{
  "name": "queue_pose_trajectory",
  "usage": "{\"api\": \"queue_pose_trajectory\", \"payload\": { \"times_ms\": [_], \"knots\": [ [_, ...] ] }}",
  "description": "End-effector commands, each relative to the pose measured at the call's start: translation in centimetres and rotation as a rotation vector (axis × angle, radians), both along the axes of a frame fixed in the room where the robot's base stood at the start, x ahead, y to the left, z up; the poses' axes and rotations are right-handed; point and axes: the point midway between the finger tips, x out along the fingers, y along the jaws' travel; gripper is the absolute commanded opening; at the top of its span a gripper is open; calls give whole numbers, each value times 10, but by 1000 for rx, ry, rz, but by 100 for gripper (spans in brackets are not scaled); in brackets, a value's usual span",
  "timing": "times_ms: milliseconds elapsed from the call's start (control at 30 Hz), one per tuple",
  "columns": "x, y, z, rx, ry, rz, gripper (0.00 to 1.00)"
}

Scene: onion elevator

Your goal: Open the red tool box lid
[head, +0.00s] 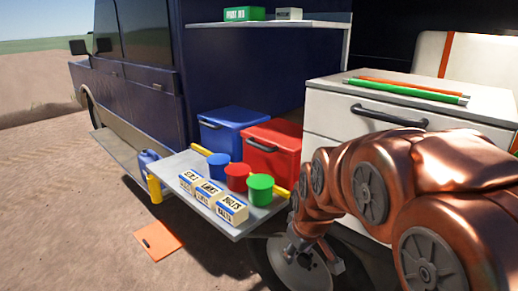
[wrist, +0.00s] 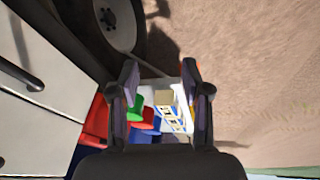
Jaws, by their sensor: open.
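The red tool box (head: 271,148) stands at the back of the grey fold-out shelf, right of the blue box, with its lid down and a handle on its front. In the wrist view a red patch (wrist: 97,118) at the left of my gripper looks like part of it, mostly cut off by my gripper. My gripper (wrist: 161,75) is open and empty, its two fingers apart over the view of the shelf. In the head view my gripper (head: 312,262) hangs low in front of the wheel, below and right of the shelf, apart from the red tool box.
The shelf (head: 236,228) holds labelled cartons (head: 207,192) in front and blue, red (head: 237,178) and green (head: 260,188) cups. A blue box (head: 231,133) stands left of the red one. White drawers (head: 385,135) stand right. An orange board (head: 158,240) lies on open ground.

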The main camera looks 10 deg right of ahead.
Motion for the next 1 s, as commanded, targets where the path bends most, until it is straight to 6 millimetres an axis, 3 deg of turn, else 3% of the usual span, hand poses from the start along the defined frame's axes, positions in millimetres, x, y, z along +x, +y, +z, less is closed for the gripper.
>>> {"api": "queue_pose_trajectory", "payload": {
  "times_ms": [33, 200, 500, 800, 1000],
  "knots": [
    [26, -2, -3, -21, -41, 35, 48],
    [112, -5, 1, -112, -214, 169, 48],
    [250, -7, 7, -338, -496, 382, 48],
    [361, -3, 14, -632, -748, 544, 48],
    [416, 2, 13, -854, -887, 612, 48]
  ]
}}
